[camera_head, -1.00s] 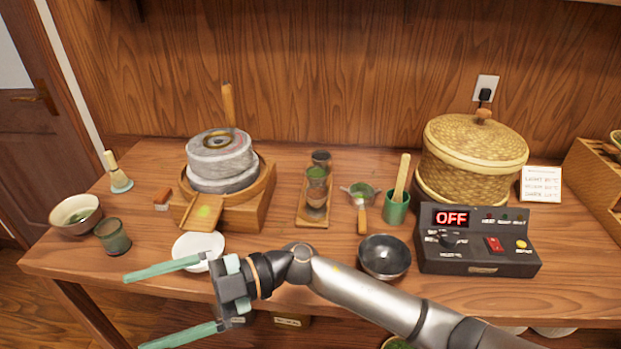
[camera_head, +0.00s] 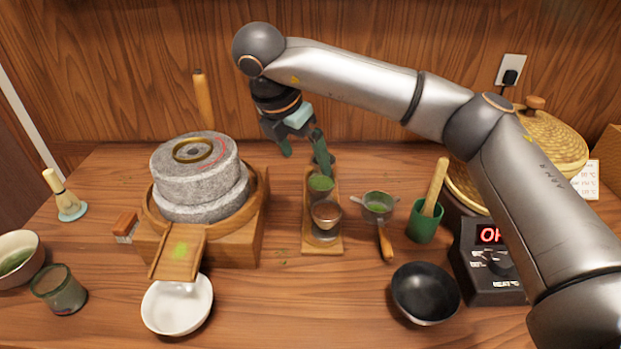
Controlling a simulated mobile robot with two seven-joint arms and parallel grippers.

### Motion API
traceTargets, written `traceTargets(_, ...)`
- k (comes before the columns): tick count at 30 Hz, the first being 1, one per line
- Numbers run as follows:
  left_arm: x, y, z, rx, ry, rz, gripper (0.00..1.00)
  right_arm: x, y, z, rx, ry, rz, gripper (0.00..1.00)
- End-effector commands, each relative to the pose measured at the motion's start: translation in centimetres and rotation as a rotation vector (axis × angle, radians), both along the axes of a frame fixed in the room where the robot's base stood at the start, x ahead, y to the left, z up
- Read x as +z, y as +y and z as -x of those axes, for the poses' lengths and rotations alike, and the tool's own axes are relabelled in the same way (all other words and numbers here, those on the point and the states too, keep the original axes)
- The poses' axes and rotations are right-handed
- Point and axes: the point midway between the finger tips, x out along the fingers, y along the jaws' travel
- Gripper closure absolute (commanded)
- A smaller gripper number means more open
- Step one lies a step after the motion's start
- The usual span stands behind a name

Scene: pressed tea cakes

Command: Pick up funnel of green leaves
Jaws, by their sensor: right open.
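The funnel of green leaves (camera_head: 320,185) appears as a small round vessel with a green top on a narrow wooden stand (camera_head: 309,240) near the table's middle. A brown cup-like piece (camera_head: 326,213) sits just in front of it on the stand. My right gripper (camera_head: 307,163) is open and points down behind the funnel. One finger is left of the funnel and the other is close behind its rim. I cannot tell whether that finger touches it. My left gripper is out of view.
A stone mill (camera_head: 195,170) stands left, with a white bowl (camera_head: 177,305) before it. Right of the stand are a strainer (camera_head: 378,205), a green cup with a pestle (camera_head: 424,222) and a black bowl (camera_head: 425,293). My right arm covers part of the control box (camera_head: 490,265).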

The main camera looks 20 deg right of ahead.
Motion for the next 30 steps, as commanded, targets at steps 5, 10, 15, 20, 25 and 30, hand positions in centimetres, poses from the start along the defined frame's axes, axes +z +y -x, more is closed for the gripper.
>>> traceTargets(5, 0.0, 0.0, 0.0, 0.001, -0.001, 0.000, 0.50, -1.5, -1.0, -0.3, -0.013, -0.004, 0.010, 0.00)
traceTargets(10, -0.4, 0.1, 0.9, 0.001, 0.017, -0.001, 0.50, -4.4, -2.1, -0.8, -0.011, -0.002, 0.009, 0.00)
traceTargets(15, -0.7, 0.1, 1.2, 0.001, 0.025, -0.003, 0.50, -6.2, -2.7, -1.2, -0.010, -0.006, 0.007, 0.00)
traceTargets(20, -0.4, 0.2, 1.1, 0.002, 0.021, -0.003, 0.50, -7.2, -3.3, -1.4, -0.010, -0.004, 0.008, 0.00)
traceTargets(25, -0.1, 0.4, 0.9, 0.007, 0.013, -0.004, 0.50, -9.4, -4.7, -2.1, -0.011, -0.003, 0.009, 0.00)
traceTargets(30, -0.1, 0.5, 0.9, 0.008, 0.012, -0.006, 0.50, -10.9, -5.1, -2.3, -0.009, -0.004, 0.008, 0.00)
